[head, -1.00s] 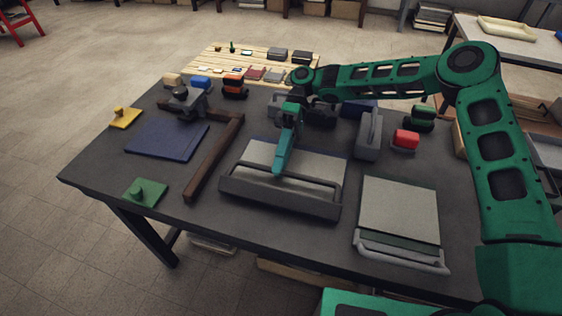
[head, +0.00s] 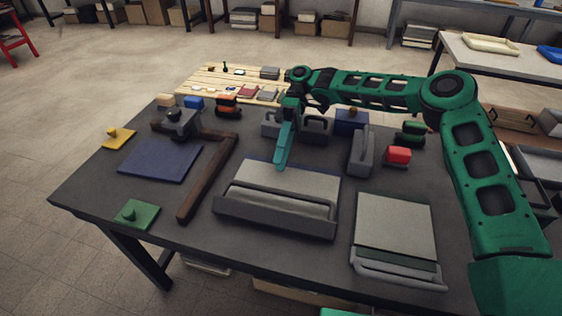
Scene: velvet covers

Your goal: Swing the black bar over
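The black bar (head: 275,219) lies along the front edge of a grey pad (head: 288,181) in the middle of the dark table, and looks low against it. A paler rounded strip (head: 285,205) shows just behind the bar. My gripper (head: 281,164) points down over the back part of the pad, behind the bar and apart from it. It looks empty. The gap between its fingers is not visible from here.
A similar pad (head: 395,226) with a light grey bar (head: 398,275) lies to the right. A brown L-shaped piece (head: 208,178) and a blue mat (head: 160,160) are to the left. Grey handled blocks (head: 361,153) and a red block (head: 398,155) stand behind.

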